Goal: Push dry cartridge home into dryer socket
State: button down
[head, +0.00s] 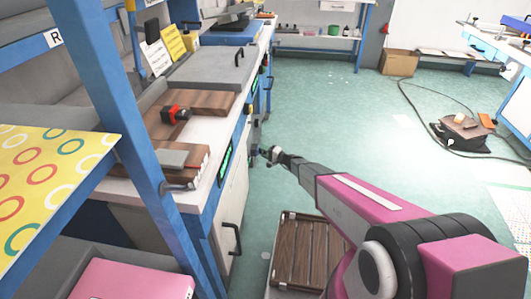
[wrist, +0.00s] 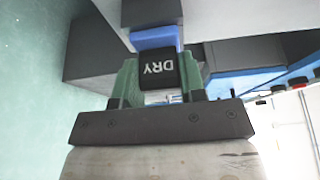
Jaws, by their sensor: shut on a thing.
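The dry cartridge (wrist: 158,70) is a black block with white "DRY" lettering, seen in the wrist view between the two green fingers of my gripper (wrist: 157,78). My gripper is shut on it. A blue piece (wrist: 155,38) lies directly beyond the black block, against a dark grey housing (wrist: 150,12); I cannot tell how deep the cartridge sits there. In the head view my gripper (head: 268,154) is at the front face of the blue-framed bench, low beside its edge. The cartridge and dryer socket are too small to make out there.
The bench top (head: 212,128) carries wooden boards (head: 205,102) and a red-and-black tool (head: 175,114). A blue post (head: 120,120) stands at near left. A slatted wooden crate (head: 305,255) is below my arm.

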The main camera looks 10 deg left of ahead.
jog(key=c, duration=0.6)
grip_release()
jog(key=v, duration=1)
jog(key=shift+s+d, duration=0.1)
jog(key=shift+d, duration=0.25)
jog(key=s+d+r+n+g+h, duration=0.1)
jog(key=s+d+r+h, duration=0.4)
jog(key=d, duration=0.5)
jog(key=s+d+r+n+g+h, duration=0.1)
jog(key=s+d+r+g+h, duration=0.2)
jog(key=s+d+r+h, duration=0.3)
jog(key=s+d+r+n+g+h, duration=0.2)
jog(key=s+d+r+h, duration=0.4)
jog(key=s+d+r, duration=0.3)
jog(key=shift+s+d, duration=0.5)
jog(key=shift+d, duration=0.3)
jog(key=shift+s+d, duration=0.5)
jog(key=shift+d, duration=0.35)
jog(key=shift+s+d, duration=0.55)
jog(key=shift+d, duration=0.25)
